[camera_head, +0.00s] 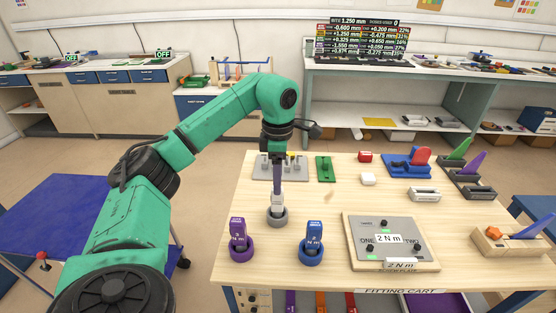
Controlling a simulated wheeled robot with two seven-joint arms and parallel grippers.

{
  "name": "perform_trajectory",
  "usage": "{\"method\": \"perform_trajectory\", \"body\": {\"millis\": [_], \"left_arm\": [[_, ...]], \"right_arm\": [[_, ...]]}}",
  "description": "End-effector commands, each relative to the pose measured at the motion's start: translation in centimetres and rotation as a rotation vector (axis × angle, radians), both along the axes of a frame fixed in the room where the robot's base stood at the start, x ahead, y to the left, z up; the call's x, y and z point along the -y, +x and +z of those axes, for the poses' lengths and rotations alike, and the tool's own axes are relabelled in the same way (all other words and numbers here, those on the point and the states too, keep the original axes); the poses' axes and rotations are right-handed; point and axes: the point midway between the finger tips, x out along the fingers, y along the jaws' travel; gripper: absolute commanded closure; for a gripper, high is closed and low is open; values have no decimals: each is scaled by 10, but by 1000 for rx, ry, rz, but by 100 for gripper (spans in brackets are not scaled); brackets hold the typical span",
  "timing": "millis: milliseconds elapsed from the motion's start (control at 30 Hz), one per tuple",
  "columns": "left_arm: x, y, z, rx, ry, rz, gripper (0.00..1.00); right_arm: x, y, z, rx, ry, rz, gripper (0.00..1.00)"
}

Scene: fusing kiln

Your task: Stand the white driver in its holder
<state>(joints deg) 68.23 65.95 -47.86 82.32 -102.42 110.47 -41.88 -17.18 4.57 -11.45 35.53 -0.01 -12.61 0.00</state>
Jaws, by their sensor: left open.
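The white driver (278,204) stands upright in its grey round holder (277,217) on the light wooden table top, left of the middle. My left gripper (278,187) points straight down right above the white driver, with its jaws open around or just over its top; I cannot tell whether they touch it. The fingers hide part of the driver's upper end. My right gripper is out of view.
A purple driver (237,234) and a blue driver (314,236) stand in their own holders in front. A grey plate (385,238) marked 2 Nm lies to the right. A grey fixture (268,170) and a green block (325,169) sit behind. Blue and red fixtures stand farther right.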

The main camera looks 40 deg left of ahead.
Motion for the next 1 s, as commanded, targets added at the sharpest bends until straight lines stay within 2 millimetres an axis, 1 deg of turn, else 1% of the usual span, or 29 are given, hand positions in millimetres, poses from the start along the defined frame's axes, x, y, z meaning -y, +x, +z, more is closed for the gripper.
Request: {"method": "perform_trajectory", "body": {"millis": [33, 100, 133, 167, 200, 267, 1000], "left_arm": [[1, 1, 15, 6, -2, -1, 33], [0, 1, 36, 5, -1, 0, 33], [1, 1, 42, 5, -1, 0, 33], [0, 0, 53, 4, 0, 0, 33], [0, 0, 60, 3, 0, 0, 33], [0, 0, 66, 1, 0, 1, 33], [0, 0, 65, -1, -1, 0, 33]], "right_arm": [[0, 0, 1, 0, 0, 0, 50], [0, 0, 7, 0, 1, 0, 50], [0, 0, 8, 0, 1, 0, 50], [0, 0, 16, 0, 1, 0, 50], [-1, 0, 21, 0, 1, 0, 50], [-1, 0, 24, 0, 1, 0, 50], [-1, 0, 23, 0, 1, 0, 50]]}}
